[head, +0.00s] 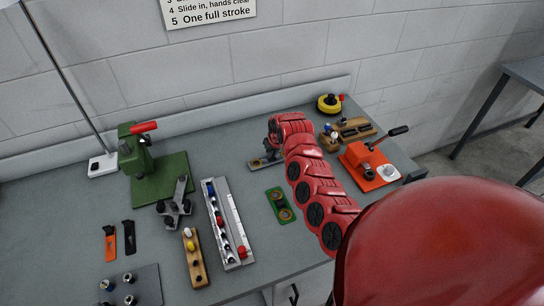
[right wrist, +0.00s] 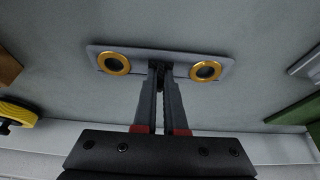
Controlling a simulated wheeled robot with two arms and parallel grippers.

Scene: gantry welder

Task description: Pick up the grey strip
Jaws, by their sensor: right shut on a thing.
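The grey strip (head: 256,164) is a flat plate near the back of the bench in the head view, partly hidden by my right arm. In the right wrist view the grey strip (right wrist: 160,56) shows two brass-rimmed round holes, one near each end. My right gripper (right wrist: 159,68) is shut on the middle of the strip, between the two rings. In the head view the right gripper (head: 270,152) is mostly hidden behind my red arm. I cannot tell whether the strip touches the bench. My left gripper is in neither view.
A similar green strip (head: 282,205) lies in front of the grey one. A green press (head: 150,170) and a long grey tray (head: 215,225) stand to the left. An orange clamp (head: 368,165), wooden blocks (head: 358,127) and a yellow disc (head: 329,104) are to the right.

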